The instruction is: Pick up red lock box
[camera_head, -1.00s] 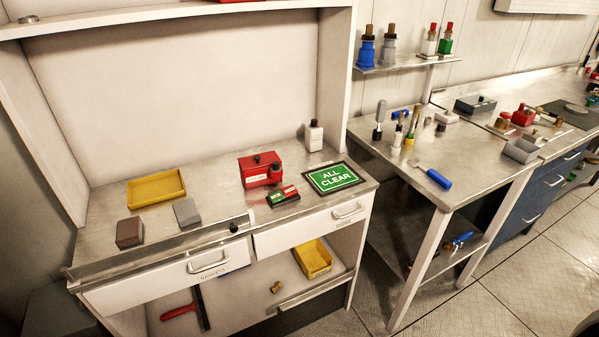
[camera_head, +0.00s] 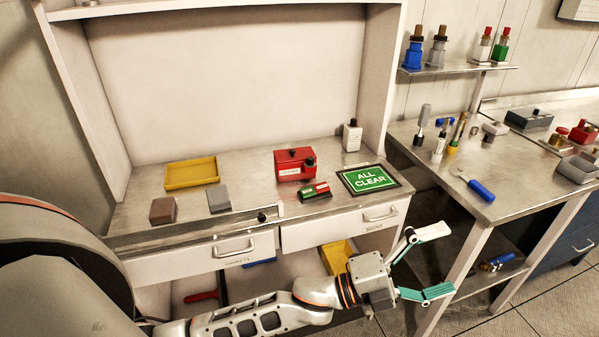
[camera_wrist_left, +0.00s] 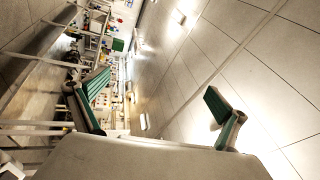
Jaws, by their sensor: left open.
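The red lock box (camera_head: 294,165) stands upright on the metal counter, with a dark knob on top and a pale label on its front. My left gripper (camera_head: 431,262) is open and empty, in front of the drawers, to the right of and lower than the box. Its teal fingers point right, away from the box. In the left wrist view, the open gripper (camera_wrist_left: 156,98) has nothing between its fingers, and I cannot make out the red box there. My right gripper is not in view.
A small red and green block (camera_head: 314,190) lies right in front of the box. A green ALL CLEAR sign (camera_head: 367,179) and a white bottle (camera_head: 352,135) are to its right. A yellow tray (camera_head: 192,173), a brown block (camera_head: 163,210) and a grey block (camera_head: 219,199) are to its left.

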